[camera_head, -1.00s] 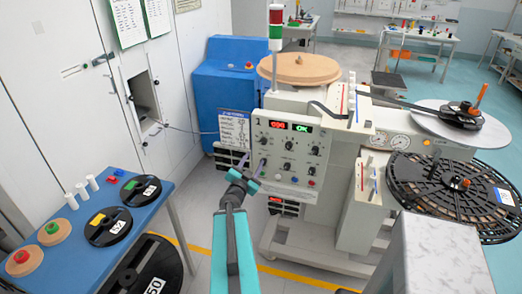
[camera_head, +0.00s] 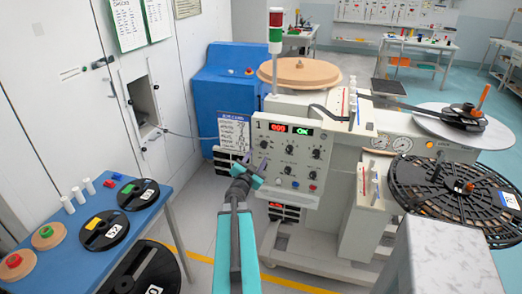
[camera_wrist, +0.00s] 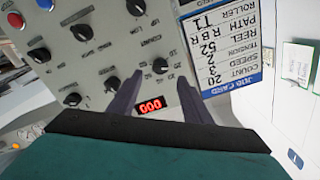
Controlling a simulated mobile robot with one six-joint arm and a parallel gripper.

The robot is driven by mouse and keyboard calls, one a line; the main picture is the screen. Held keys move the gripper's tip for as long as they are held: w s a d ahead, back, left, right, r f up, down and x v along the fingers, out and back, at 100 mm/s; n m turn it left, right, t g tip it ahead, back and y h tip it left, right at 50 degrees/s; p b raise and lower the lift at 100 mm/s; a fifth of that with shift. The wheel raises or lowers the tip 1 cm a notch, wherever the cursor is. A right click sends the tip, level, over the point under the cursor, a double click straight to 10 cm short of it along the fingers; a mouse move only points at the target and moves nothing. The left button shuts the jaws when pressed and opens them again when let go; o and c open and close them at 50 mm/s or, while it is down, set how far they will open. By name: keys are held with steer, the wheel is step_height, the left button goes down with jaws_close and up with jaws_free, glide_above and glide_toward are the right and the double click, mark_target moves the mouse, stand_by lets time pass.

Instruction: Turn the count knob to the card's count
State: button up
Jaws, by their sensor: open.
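The grey control panel (camera_head: 300,182) carries several black knobs and a red display (camera_head: 278,127) that seems to read 000, beside a green OK. In the wrist view, upside down, the red display (camera_wrist: 149,105) shows 000. My gripper (camera_wrist: 162,78) is open in front of the panel; it also shows in the head view (camera_head: 257,165). A black knob (camera_wrist: 160,66) lies between its fingertips in the picture; contact cannot be told.
A blue table (camera_head: 87,255) with reels and white rollers stands at the left. A black slotted reel (camera_head: 455,195) and a pale worktop (camera_head: 445,255) are at the right. The blue cabinet (camera_head: 215,80) stands behind the panel.

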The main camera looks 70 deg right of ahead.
mark_target(263, 147)
steer(key=shift+w+d+p, duration=0.2)
steer(key=shift+d+p, duration=0.6)
steer(key=shift+d, duration=2.75)
steer(key=c, duration=1)
steer(key=shift+c, duration=0.2)
steer(key=shift+m, duration=0.3)
steer(key=o, duration=1)
steer(key=shift+o, duration=0.2)
